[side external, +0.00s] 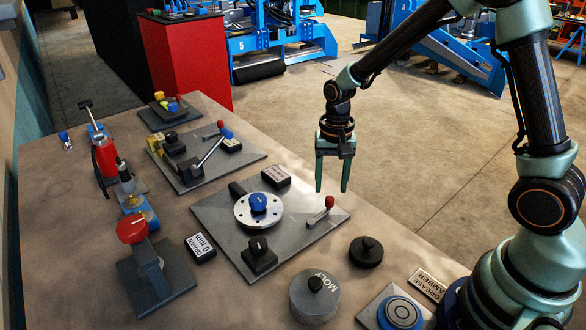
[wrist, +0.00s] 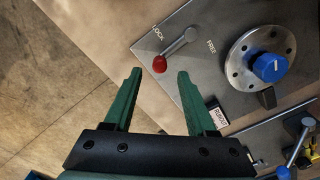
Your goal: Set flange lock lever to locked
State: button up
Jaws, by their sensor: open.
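The flange lock lever is a short grey bar with a red knob (side external: 329,202) on a grey plate (side external: 300,210). In the wrist view the red knob (wrist: 159,64) lies just beyond the gap between my fingertips, and the bar (wrist: 180,45) runs up and right from it. LOCK and FREE are printed on either side of the bar; the knob looks nearer LOCK, but I cannot tell the setting. My gripper (side external: 331,188) is open and empty, pointing down above the knob. The flange disc (side external: 245,222) carries a blue knob (side external: 259,202).
A black knob block (side external: 259,255) and a small label block (side external: 276,176) are near the disc. A grey MOLY canister (side external: 315,298) and a black round weight-like piece (side external: 366,252) stand in front. Another plate with levers (side external: 200,160) lies behind left.

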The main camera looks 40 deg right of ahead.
aim_at(330, 198)
notch_tip(330, 198, up, 9)
dwell(0.3)
jog(key=shift+f, duration=0.1)
jog(key=s+r+n+t, duration=0.5)
jog(key=s+r+n, duration=0.3)
jog(key=s, duration=0.3)
jog(key=shift+d+r+t, duration=0.15)
jog(key=shift+r+t, duration=0.15)
jog(key=shift+r, duration=0.2)
dwell(0.5)
